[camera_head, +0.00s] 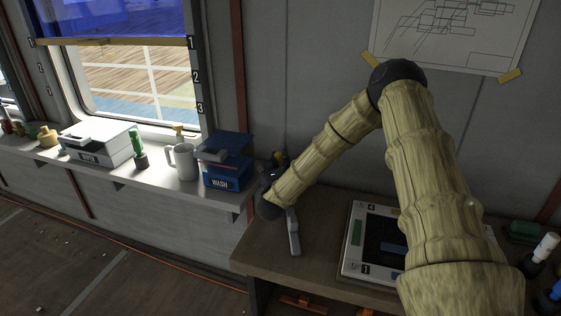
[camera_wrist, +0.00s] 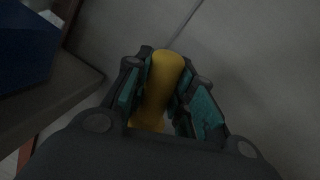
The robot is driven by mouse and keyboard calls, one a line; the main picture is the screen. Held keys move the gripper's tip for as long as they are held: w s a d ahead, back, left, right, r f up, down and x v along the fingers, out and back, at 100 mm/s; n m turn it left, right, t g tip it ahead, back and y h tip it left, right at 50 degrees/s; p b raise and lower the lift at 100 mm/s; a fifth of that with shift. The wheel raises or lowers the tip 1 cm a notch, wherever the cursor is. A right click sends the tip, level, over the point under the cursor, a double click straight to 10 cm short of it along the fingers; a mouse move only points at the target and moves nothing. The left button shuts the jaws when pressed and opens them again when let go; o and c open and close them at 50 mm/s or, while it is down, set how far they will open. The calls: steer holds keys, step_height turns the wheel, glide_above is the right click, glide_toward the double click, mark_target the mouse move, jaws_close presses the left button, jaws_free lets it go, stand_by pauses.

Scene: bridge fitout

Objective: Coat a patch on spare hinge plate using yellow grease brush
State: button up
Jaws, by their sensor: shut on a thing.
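My gripper (camera_wrist: 166,62) is shut on a yellow, rounded handle (camera_wrist: 160,88), probably that of the yellow grease brush. The handle stands between the teal-padded fingers in the wrist view; its bristles cannot be made out. In the head view my gripper (camera_head: 277,161) is at the left back of the bench, mostly hidden behind my wrist. A long grey metal piece (camera_head: 293,233) shows at the bench's left, below my wrist; I cannot tell whether it is the spare hinge plate. A pale-framed panel (camera_head: 353,266) with a dark middle lies farther right, partly hidden by my arm.
The bench (camera_head: 262,250) is bare around the grey piece. Left of it, a window ledge (camera_head: 160,190) holds a blue WASH box (camera_head: 228,172), a grey mug (camera_head: 184,163) and a white box (camera_head: 102,142). A green block (camera_head: 523,231) and bottles stand at the right.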

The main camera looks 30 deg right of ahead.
steer(key=shift+f+b, duration=0.65)
stand_by(0.8)
steer(key=shift+f+b, duration=0.1)
steer(key=shift+b, duration=0.45)
stand_by(2.6)
steer(key=shift+r+p, duration=0.55)
steer(key=shift+r, duration=3.05)
